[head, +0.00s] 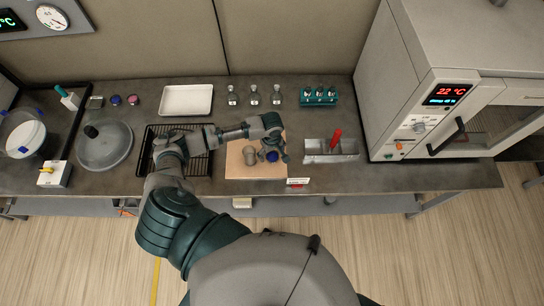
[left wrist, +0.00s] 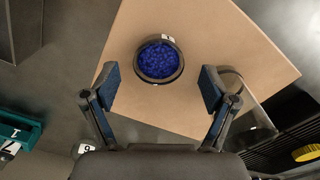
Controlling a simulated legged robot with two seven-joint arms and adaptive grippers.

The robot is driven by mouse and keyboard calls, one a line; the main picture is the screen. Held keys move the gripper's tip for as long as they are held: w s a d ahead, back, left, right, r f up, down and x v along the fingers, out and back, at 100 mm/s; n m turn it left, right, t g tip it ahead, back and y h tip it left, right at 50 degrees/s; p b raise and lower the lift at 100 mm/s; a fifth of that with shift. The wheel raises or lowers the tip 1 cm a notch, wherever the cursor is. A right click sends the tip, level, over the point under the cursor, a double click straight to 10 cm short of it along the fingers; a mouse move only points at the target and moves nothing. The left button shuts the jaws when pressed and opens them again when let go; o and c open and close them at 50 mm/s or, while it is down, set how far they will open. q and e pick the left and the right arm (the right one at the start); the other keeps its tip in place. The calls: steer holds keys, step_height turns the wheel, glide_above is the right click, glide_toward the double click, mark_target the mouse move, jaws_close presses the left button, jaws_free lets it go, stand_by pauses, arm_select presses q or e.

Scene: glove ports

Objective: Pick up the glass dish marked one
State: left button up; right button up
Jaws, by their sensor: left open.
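A round dish of deep blue granules (left wrist: 159,61) sits on the tan board (left wrist: 200,25) in the left wrist view. It also shows as a blue spot (head: 272,156) in the head view, partly under my gripper. A small white tag (left wrist: 168,37) lies at its rim; I cannot read its mark. My left gripper (left wrist: 160,85) is open and empty, its fingertips apart on either side of the dish's near edge; I cannot tell the height gap. In the head view the left gripper (head: 275,147) is over the board's right part. A grey-beige vessel (head: 250,155) stands left of the dish.
A black rack (head: 198,160) lies left of the board, and a grey divided tray (head: 331,150) with a red item stands right. Several flasks (head: 254,96) and a teal vial rack (head: 319,97) stand behind. A large oven (head: 455,90) bounds the right side.

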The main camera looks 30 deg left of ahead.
arm_select(q)
steer(key=shift+d+f, duration=0.1)
steer(key=shift+f, duration=0.75)
steer(key=c, duration=1.2)
steer(key=shift+r, duration=0.1)
